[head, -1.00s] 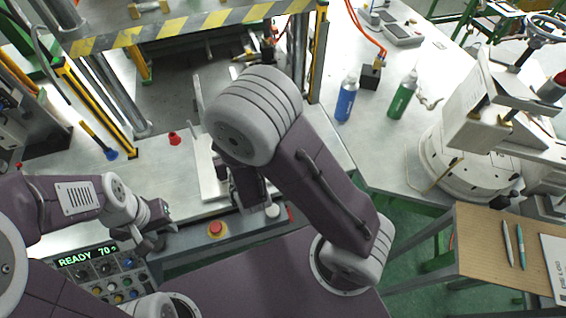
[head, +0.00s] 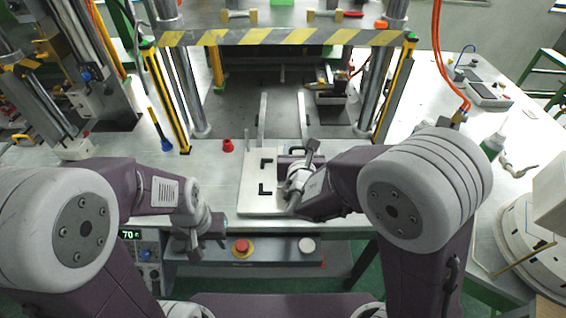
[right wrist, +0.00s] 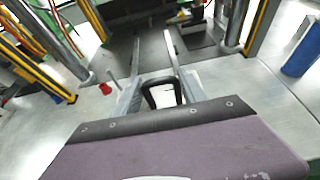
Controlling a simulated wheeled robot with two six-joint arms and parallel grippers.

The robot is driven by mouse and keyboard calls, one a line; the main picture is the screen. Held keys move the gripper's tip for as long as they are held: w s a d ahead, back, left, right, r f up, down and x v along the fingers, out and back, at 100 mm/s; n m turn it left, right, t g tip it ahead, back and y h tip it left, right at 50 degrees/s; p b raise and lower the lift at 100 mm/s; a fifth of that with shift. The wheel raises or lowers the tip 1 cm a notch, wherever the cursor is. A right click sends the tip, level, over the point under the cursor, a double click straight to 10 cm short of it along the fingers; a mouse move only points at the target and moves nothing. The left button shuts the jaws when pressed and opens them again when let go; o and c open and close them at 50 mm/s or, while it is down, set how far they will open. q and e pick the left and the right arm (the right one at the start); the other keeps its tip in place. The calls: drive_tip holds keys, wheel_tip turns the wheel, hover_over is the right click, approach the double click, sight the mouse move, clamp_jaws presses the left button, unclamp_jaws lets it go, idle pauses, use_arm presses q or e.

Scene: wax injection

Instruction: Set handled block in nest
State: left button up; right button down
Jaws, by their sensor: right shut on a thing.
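My right gripper (head: 290,170) is over the right part of a white plate (head: 252,203) with black corner marks, at the front of the press. It is shut on the handled block. The block's black handle loop (right wrist: 160,92) shows beyond the gripper body in the right wrist view. In the head view a dark bit of the handle (head: 297,149) shows; the block's body is mostly hidden. My left gripper (head: 203,238) hangs at the bench's front edge, away from the plate; its jaw opening is unclear. I cannot make out the nest for certain.
Two rails (head: 263,120) run from the plate into the press between steel columns. A striped crossbar (head: 290,37) spans above. A red cap (head: 228,145) stands left of the plate. A red stop button (head: 242,246) is in front. A green bottle (head: 493,145) stands right.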

drive_tip(key=w+a+f, duration=0.1)
drive_tip(key=w+f, duration=0.1)
drive_tip(key=w+a+f, duration=0.2)
drive_tip(key=f, duration=0.1)
drive_tip(key=w+a+f+p, duration=0.1)
drive_tip(key=w+f, duration=0.1)
drive_tip(key=shift+a+f, duration=0.2)
drive_tip(key=shift+a, duration=0.05)
drive_tip(key=shift+w+f, duration=0.15)
drive_tip(key=shift+f, duration=0.25)
drive_tip(key=shift+f, duration=0.1)
drive_tip(key=shift+f, duration=0.1)
drive_tip(key=c, duration=0.6)
unclamp_jaws()
drive_tip(key=shift+c, duration=0.2)
